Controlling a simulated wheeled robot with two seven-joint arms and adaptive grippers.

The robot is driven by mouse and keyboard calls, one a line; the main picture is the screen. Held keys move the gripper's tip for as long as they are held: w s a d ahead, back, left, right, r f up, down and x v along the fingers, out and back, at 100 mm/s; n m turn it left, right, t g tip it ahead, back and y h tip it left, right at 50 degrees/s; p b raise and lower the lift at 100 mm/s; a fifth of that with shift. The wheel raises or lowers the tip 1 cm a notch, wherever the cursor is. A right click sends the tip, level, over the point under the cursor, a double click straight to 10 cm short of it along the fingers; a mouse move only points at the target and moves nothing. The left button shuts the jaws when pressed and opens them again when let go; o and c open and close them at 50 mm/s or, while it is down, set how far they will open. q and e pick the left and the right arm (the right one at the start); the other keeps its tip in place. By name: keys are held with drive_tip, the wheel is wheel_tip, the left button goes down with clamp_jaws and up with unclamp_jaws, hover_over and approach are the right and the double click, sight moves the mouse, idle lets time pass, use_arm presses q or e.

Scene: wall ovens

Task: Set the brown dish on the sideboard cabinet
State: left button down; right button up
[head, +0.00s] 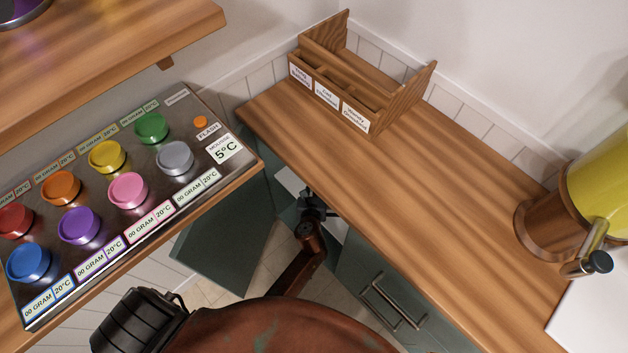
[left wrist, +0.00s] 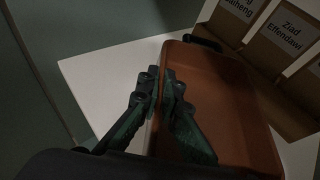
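The brown dish (left wrist: 223,90) is a shallow rectangular tray on a white shelf (left wrist: 97,68) in the left wrist view. My left gripper (left wrist: 164,78) has its fingers close together across the dish's left rim, one on each side. In the head view my left gripper (head: 313,207) is low beside the front edge of the wooden countertop, and the dish is hidden there. The sideboard cabinet (head: 440,185) has a wood top and green fronts. My right gripper is out of view.
A green cabinet door (head: 222,240) stands open. A labelled wooden organizer (head: 345,90) stands on the sideboard top, with bare wood to its right. A yellow-and-brown canister (head: 590,200) stands at the right. A panel with coloured knobs (head: 110,205) is at left. Labelled compartments (left wrist: 278,58) stand behind the dish.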

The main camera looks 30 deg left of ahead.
use_arm(q)
drive_tip(key=shift+f+b, duration=0.3)
drive_tip(key=shift+f, duration=0.2)
idle(0.3)
drive_tip(key=c, duration=2.1)
unclamp_jaws()
drive_tip(key=shift+f, duration=0.15)
wheel_tip(320, 180, up, 10)
drive_tip(key=shift+r, duration=0.15)
